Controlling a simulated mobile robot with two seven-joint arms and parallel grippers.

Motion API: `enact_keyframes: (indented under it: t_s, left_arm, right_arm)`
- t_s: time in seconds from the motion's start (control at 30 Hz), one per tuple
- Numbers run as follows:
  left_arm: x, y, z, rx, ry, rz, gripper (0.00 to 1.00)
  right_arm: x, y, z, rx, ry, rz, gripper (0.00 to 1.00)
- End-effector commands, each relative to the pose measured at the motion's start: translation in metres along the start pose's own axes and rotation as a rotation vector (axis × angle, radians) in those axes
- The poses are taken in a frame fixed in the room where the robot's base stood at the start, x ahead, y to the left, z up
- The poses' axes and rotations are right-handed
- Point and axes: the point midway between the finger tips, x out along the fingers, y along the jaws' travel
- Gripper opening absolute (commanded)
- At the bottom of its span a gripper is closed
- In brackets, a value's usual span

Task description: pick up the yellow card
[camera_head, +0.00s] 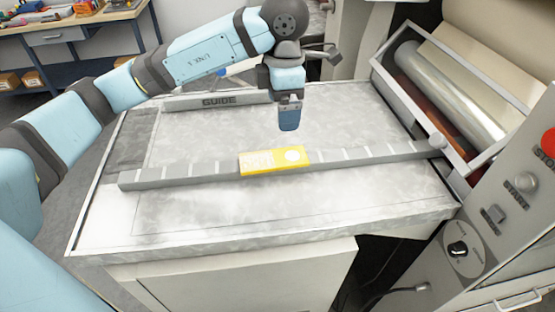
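The yellow card (262,165) lies on a long grey bar with light marks (190,174), near the bar's middle. It has pale markings on its left part and a whitish round spot at its right end. My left gripper (289,127) points down over the table, behind and above the card and apart from it. Its fingers show as one narrow dark blue block, so I cannot tell whether they are open or shut. My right gripper is not in view.
The bar spans a grey-white worktable (210,215). A grey block marked GUIDE (218,101) lies at the back. A roller machine (450,90) and a control panel with knob and buttons (490,215) stand at right. A workbench (60,32) is at back left.

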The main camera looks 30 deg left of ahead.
Motion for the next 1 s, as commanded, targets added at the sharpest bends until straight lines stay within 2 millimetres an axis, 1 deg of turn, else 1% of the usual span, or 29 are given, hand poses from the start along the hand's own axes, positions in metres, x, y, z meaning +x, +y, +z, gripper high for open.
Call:
enact_keyframes:
  t_s: [0.03,0.1,0.2,0.3,0.57,0.73,0.83,0.9,1.0]
  left_arm:
    - [0.011,-0.001,-0.001,0.001,0.003,-0.004,0.94]
    - [0.025,-0.001,-0.001,0.000,0.003,-0.004,0.94]
    - [0.044,-0.001,-0.001,0.000,0.002,-0.003,0.94]
    - [0.056,-0.001,-0.001,0.000,0.000,-0.002,0.94]
    - [0.071,-0.003,-0.002,0.001,0.000,-0.002,0.94]
    - [0.093,-0.009,-0.008,0.001,0.002,-0.003,0.94]
    - [0.109,-0.009,-0.008,0.000,0.000,-0.003,0.94]
    - [0.115,-0.009,-0.008,0.000,0.000,-0.003,0.94]
    - [0.117,-0.009,-0.008,0.000,-0.001,-0.002,0.94]
  right_arm:
    - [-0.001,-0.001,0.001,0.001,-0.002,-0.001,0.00]
    - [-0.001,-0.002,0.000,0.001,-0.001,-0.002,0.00]
    - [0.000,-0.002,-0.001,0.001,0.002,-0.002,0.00]
    - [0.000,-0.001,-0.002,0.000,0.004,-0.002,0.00]
    - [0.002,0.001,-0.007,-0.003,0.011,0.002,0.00]
    - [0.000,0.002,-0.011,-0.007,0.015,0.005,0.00]
    - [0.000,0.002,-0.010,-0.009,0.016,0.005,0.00]
    - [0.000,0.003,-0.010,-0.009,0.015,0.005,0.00]
    - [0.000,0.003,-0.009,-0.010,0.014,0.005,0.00]
